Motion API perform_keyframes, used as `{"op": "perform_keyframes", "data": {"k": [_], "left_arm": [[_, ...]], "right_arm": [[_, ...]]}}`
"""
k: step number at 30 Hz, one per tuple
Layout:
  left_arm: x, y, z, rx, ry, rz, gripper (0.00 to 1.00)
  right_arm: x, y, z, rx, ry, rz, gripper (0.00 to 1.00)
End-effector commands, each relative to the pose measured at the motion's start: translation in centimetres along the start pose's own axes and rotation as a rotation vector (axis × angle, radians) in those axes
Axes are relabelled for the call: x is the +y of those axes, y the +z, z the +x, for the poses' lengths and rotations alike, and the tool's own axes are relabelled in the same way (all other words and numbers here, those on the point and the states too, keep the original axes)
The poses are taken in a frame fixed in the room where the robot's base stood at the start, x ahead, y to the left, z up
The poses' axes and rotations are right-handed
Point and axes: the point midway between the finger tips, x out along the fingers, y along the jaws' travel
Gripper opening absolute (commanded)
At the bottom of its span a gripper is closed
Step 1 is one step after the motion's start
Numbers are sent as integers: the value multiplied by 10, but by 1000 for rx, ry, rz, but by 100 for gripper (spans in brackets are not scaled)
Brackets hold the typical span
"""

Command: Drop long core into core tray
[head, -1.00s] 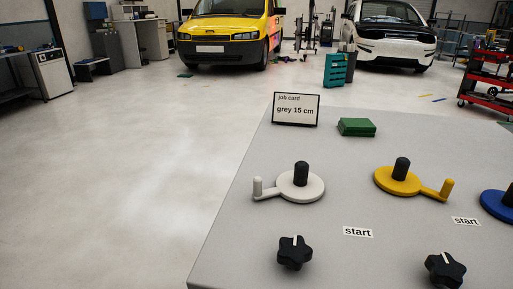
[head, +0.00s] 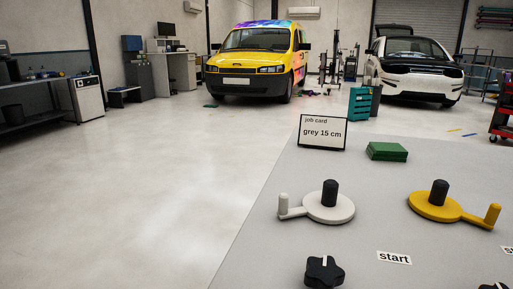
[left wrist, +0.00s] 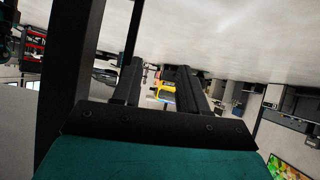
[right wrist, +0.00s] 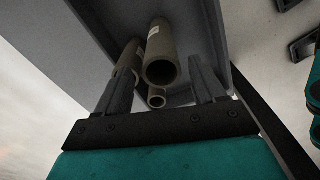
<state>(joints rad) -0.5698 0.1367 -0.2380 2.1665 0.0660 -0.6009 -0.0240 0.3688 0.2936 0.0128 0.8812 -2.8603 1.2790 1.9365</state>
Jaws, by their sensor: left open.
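Several grey-brown hollow tubes, which look like cores, show in the right wrist view. The widest core (right wrist: 160,52) shows its open end and a pale label. Another core (right wrist: 128,60) is partly hidden behind a finger, and a thin core (right wrist: 157,98) sits below. I cannot tell which is the long one. My right gripper (right wrist: 163,60) has its fingers apart, with the cores seen between and beyond them; I see no grip on any. My left gripper (left wrist: 158,75) is open and empty, facing the room. Neither gripper shows in the head view. I cannot identify the core tray for sure.
A grey worktop (head: 300,240) carries a job card (head: 323,132) reading "grey 15 cm", a green block (head: 387,151), a white crank (head: 330,207), a yellow crank (head: 435,206) and a black knob (head: 324,271). Open floor (head: 150,190) lies left. A yellow van (head: 257,62) stands far back.

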Motion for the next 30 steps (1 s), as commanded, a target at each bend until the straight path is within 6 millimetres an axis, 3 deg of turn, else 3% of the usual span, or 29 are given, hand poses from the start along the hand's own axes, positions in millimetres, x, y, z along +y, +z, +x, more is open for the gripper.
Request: {"op": "perform_keyframes", "data": {"k": [3, 11, 18, 24, 30], "left_arm": [[0, 0, 0, 1, 0, 0, 43], [0, -2, -1, 2, 0, 0, 43], [-2, -19, -11, 16, -11, -1, 43], [-9, -18, -16, 8, -30, 0, 43], [-11, -14, -17, 4, -35, 4, 43]], "right_arm": [[0, 0, 0, 0, 0, 0, 80], [0, 0, -2, 0, 0, 0, 80], [1, 1, -39, -2, 3, -1, 80], [0, 1, -67, -1, 2, 0, 80], [0, 0, -76, 0, -1, 0, 80]]}}
